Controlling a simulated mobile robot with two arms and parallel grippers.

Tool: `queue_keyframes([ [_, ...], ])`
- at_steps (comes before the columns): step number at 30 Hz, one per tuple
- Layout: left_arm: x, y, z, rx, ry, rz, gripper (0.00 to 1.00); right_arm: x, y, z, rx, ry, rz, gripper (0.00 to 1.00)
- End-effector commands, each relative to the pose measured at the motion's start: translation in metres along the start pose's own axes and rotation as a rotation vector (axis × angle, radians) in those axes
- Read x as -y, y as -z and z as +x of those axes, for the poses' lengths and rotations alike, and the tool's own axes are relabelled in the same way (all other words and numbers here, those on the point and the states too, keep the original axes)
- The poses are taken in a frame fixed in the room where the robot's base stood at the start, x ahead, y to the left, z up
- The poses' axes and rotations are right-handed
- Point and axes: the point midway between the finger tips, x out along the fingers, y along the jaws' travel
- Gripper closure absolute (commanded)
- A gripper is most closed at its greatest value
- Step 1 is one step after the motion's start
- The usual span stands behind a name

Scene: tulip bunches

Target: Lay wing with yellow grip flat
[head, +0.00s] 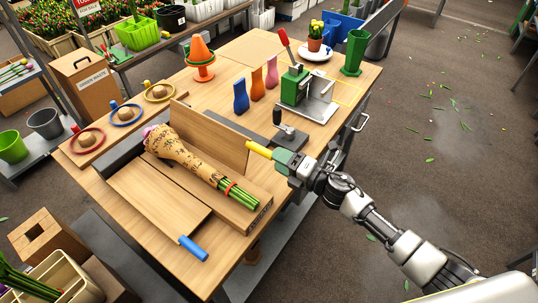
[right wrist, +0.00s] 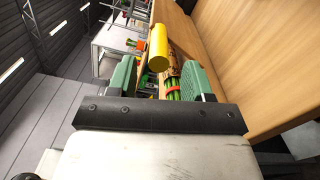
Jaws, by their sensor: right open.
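The wing with the yellow grip is a wooden board (head: 212,137) standing up on its edge along the far side of the wrapping stand in the head view. Its yellow grip (head: 258,149) sticks out toward my right gripper (head: 276,156). The right gripper is open, with its green fingers at the end of the grip. In the right wrist view the yellow grip (right wrist: 158,50) shows between the open fingers (right wrist: 158,75), with gaps on both sides. A wrapped tulip bunch (head: 185,155) lies beside the upright wing. My left gripper is out of view.
The other wing (head: 155,200), with a blue grip (head: 193,248), lies flat at the near left. A stamp-like tool (head: 290,133) and a green machine (head: 298,88) stand behind the gripper. Coloured vases (head: 257,85) stand farther back.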

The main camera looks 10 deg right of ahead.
Motion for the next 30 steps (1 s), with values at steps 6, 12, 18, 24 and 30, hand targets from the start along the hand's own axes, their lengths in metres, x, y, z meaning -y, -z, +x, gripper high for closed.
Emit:
queue_keyframes([
  [6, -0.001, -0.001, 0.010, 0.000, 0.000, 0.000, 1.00, 0.003, 0.001, -0.042, -0.001, 0.003, 0.000, 0.49],
  [12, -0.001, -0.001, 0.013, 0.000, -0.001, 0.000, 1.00, 0.001, 0.001, -0.057, -0.001, 0.000, 0.000, 0.49],
  [18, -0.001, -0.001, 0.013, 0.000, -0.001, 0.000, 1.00, 0.000, 0.000, -0.059, 0.000, 0.000, 0.000, 0.49],
  [24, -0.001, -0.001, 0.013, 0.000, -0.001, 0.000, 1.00, 0.011, -0.001, -0.060, 0.023, 0.017, 0.040, 0.69],
  [30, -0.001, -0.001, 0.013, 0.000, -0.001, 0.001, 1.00, 0.125, -0.003, -0.094, 0.276, 0.193, 0.442, 1.00],
])
